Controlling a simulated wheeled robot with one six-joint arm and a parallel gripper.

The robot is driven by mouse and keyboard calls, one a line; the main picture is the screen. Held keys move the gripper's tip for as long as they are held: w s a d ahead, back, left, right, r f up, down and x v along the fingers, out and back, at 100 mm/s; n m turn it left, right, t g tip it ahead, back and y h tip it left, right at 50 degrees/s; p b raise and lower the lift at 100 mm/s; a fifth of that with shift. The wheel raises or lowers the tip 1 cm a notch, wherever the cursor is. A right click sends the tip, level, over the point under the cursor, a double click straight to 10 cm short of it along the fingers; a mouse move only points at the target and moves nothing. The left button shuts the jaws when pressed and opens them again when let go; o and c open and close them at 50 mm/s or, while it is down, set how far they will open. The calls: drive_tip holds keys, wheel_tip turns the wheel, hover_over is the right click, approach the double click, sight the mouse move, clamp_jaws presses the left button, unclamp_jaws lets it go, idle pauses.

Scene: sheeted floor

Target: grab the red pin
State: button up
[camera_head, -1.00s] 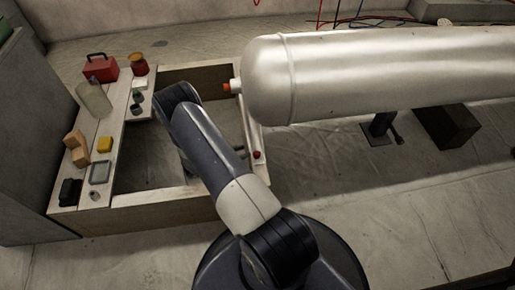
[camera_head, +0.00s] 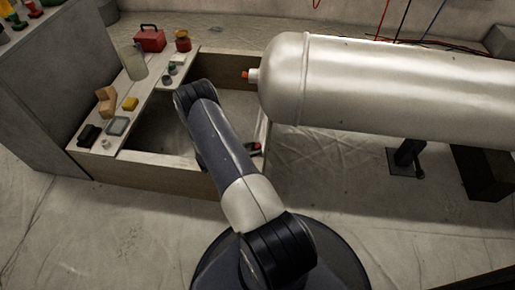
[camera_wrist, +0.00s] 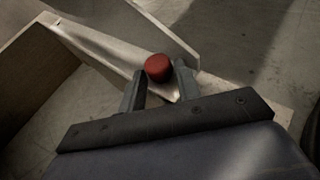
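The red pin (camera_wrist: 158,67) has a rounded red top and stands at the pale edge board of the wooden box frame. In the wrist view it lies between the tips of my gripper (camera_wrist: 159,80), with a finger on each side. The fingers are apart, and narrow gaps seem to show beside the pin, so I see no clear grip. In the head view only a small part of the red pin (camera_head: 257,145) shows, beside my dark gripper (camera_head: 251,150) at the frame's right side. The pin's lower part is hidden.
The left plank (camera_head: 112,143) of the wooden frame carries a red box (camera_head: 150,40), a glass jar (camera_head: 133,62) and several small blocks. Sheeted floor is open in front.

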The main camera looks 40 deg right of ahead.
drive_tip(key=c, duration=0.6)
drive_tip(key=shift+r, duration=0.1)
drive_tip(key=shift+c, duration=0.2)
